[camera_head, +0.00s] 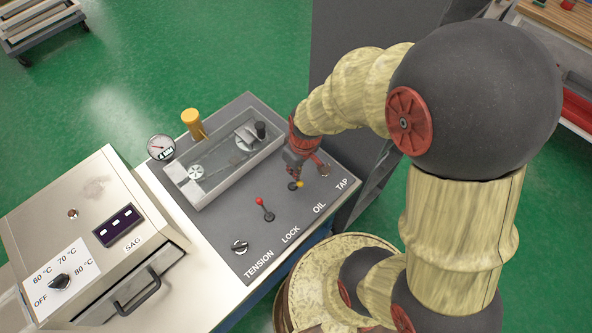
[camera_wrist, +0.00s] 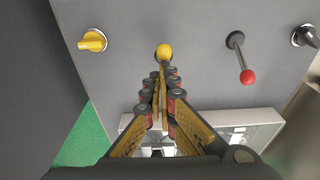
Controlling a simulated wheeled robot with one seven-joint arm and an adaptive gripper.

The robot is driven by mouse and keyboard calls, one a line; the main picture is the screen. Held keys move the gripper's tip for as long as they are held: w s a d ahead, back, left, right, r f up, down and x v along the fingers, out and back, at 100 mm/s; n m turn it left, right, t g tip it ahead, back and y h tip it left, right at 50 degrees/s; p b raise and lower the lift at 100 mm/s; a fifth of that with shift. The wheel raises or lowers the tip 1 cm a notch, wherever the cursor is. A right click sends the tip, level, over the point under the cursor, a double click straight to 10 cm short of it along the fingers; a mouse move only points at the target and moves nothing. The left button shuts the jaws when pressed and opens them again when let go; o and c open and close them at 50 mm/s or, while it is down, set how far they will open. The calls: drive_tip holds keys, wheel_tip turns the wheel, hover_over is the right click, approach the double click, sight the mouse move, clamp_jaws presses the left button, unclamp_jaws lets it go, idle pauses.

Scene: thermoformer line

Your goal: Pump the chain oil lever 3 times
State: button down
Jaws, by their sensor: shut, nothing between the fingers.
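The oil lever has a yellow ball knob (camera_head: 299,184), above the OIL label on the grey panel. In the wrist view the same yellow knob (camera_wrist: 164,51) sits straight beyond my fingertips. My gripper (camera_head: 296,177) is shut and empty, pointing down at the lever. In the wrist view my gripper (camera_wrist: 162,70) has its fingertips together right beside the knob. I cannot tell whether they touch it. The lever's shaft is mostly hidden under the knob and fingers.
The red-tipped LOCK lever (camera_head: 264,207) and the TENSION knob (camera_head: 240,246) stand to the left on the panel. A yellow tap handle (camera_wrist: 93,41) is on the other side. Behind are a clear-covered chain box (camera_head: 222,178), a yellow-capped post (camera_head: 193,122) and a gauge (camera_head: 161,147).

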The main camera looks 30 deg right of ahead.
drive_tip(key=shift+w+a+f, duration=0.15)
drive_tip(key=shift+w+f, duration=0.15)
drive_tip(key=shift+w, duration=0.1)
drive_tip(key=shift+w+a+r, duration=0.1)
drive_tip(key=shift+w+r, duration=0.05)
drive_tip(key=shift+w, duration=0.1)
wheel_tip(320, 180, up, 11)
drive_tip(key=w+p, duration=0.2)
drive_tip(key=p, duration=0.1)
drive_tip(key=shift+a, duration=0.3)
idle(0.8)
